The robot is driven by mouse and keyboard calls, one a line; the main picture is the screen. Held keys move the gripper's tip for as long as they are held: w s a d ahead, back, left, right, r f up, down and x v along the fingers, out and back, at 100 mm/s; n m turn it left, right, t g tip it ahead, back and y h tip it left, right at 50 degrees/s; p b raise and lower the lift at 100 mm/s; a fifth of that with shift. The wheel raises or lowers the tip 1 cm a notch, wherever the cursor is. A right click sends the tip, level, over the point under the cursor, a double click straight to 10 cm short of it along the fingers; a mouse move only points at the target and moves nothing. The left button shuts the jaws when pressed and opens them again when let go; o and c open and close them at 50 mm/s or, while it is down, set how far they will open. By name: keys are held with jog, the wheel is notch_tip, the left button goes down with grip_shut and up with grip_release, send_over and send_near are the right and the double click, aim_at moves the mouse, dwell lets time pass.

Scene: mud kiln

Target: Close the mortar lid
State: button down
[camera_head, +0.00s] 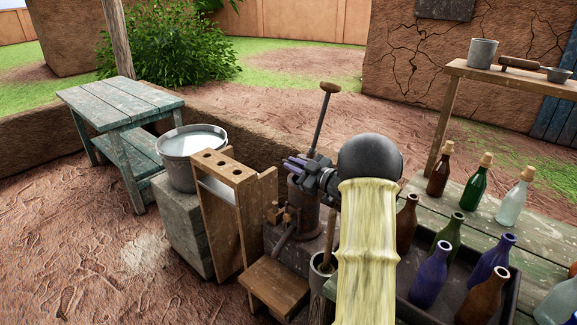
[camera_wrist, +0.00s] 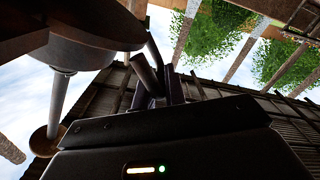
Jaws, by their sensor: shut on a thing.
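A dark metal cylinder (camera_head: 305,214), which looks like the mortar, stands upright among the wooden gear in the middle of the head view. A long rod with a wooden knob (camera_head: 330,87) rises from it at a tilt. My gripper (camera_head: 296,165) is at the cylinder's top, its fingers pointing left. The wrist view shows a round dark metal part (camera_wrist: 92,50), seemingly the lid, with the rod (camera_wrist: 59,105) running through it. My gripper's fingers (camera_wrist: 165,85) are shut there beside a slanted dark bar. The grasp itself and the lid's exact tilt are partly hidden.
A wooden frame with holes (camera_head: 232,168) stands close left of the cylinder, with a metal bucket (camera_head: 190,146) on a stone block (camera_head: 180,230) behind. A pot with a stick (camera_head: 322,266) stands in front. Several bottles (camera_head: 430,275) crowd the right table.

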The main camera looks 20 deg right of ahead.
jog(key=shift+f, duration=0.2)
dwell(0.3)
jog(key=c, duration=1.5)
grip_release()
jog(key=v, duration=1.2)
